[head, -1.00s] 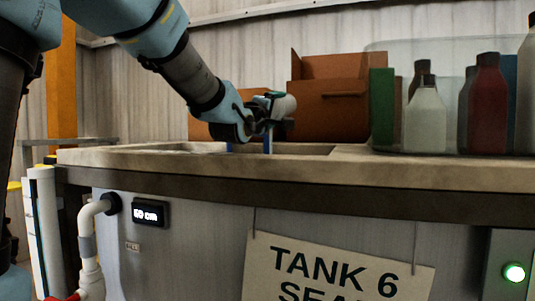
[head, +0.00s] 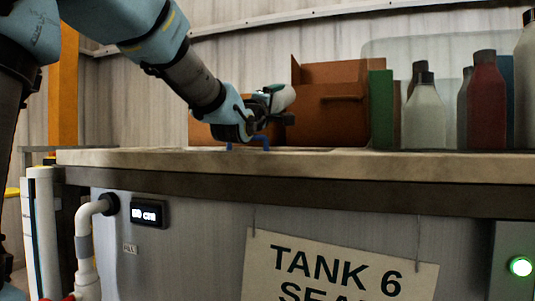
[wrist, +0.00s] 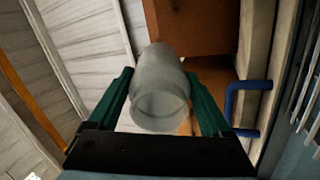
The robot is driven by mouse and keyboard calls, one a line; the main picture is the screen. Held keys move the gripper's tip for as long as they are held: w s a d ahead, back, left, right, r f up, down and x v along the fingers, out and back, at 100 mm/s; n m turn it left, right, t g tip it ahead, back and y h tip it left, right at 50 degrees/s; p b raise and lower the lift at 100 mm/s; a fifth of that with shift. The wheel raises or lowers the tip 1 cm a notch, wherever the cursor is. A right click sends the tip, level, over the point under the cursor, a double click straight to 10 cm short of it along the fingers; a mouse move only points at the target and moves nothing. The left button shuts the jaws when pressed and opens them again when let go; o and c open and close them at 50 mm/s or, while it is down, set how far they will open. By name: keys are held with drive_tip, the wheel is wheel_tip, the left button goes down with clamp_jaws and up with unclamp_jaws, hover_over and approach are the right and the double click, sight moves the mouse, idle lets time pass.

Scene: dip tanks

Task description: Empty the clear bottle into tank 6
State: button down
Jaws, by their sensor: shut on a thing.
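My gripper (head: 268,103) is shut on a pale, see-through bottle, the clear bottle (head: 283,97), above the tank rim. In the head view the bottle lies well over, near level, with its right end raised. The wrist view shows the bottle (wrist: 160,90) between both green fingers of my gripper (wrist: 160,95), one round end facing the camera. I cannot tell how much it holds, and no stream shows. Tank 6 (head: 290,170) stands below, named by its hanging sign (head: 338,268). Its inside is hidden at this low angle.
A blue handle (head: 248,140) stands on the rim below my gripper. A brown box (head: 335,108) stands close behind. To the right are a green block (head: 380,110), a white bottle (head: 424,115), a red bottle (head: 487,105) and others. A display (head: 149,213) is on the tank front.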

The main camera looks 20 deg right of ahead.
drive_tip(key=shift+s+a+r+t+h+b, duration=0.1)
drive_tip(key=shift+r+t+h+b, duration=0.3)
drive_tip(key=shift+r+b, duration=0.55)
drive_tip(key=shift+s+a+r+t+h+b, duration=0.15)
drive_tip(key=shift+r+h+b, duration=0.15)
drive_tip(key=shift+r, duration=0.6)
drive_tip(key=shift+r+t+h+b, duration=0.15)
drive_tip(key=shift+r+h+b, duration=0.1)
drive_tip(key=shift+r, duration=0.6)
